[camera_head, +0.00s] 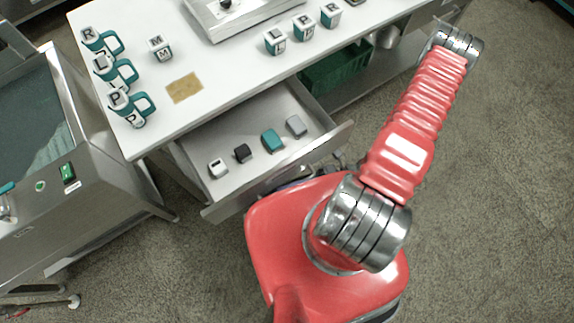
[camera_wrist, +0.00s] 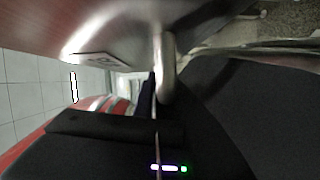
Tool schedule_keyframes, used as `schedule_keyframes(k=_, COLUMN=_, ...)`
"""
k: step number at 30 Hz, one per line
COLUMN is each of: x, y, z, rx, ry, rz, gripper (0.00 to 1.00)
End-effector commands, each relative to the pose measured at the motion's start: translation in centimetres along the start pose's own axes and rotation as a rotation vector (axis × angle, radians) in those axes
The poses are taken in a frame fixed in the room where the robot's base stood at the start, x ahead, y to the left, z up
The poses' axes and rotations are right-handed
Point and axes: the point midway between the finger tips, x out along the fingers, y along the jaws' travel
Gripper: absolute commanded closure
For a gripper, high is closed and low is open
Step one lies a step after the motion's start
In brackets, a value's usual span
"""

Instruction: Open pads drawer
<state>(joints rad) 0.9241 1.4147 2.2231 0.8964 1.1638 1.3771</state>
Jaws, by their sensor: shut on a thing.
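The drawer (camera_head: 256,111) under the white table is pulled out, its front panel (camera_head: 283,168) standing well clear of the table edge. Inside lie a white block (camera_head: 217,168), a black block (camera_head: 243,153), a teal block (camera_head: 272,140) and a grey block (camera_head: 296,127). In the wrist view, the metal drawer front (camera_wrist: 110,38) fills the upper left, with a small label plate (camera_wrist: 92,58) I cannot read. My gripper (camera_wrist: 157,88) is shut on the drawer's bar handle (camera_wrist: 168,66). In the head view my red body and arm hide most of the gripper and the handle.
A green crate (camera_head: 335,72) sits on the lower shelf. A steel unit (camera_head: 60,170) stands left. Floor at right is clear.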

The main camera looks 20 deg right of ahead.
Motion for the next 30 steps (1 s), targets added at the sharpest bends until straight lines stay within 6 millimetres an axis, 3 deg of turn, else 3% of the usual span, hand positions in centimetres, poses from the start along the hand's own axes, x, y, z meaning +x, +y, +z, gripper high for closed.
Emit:
schedule_keyframes(k=9, x=0.03, y=-0.33, z=-0.07, rx=0.001, ry=0.007, rz=-0.010, gripper=1.00)
schedule_keyframes(k=10, x=0.03, y=-0.34, z=-0.07, rx=0.001, ry=0.007, rz=-0.011, gripper=0.87)
schedule_keyframes(k=17, x=0.02, y=-0.21, z=-0.05, rx=0.000, ry=0.007, rz=-0.008, gripper=0.71)
schedule_keyframes(k=30, x=-0.03, y=-0.12, z=-0.03, rx=-0.001, ry=0.006, rz=-0.005, gripper=0.70)
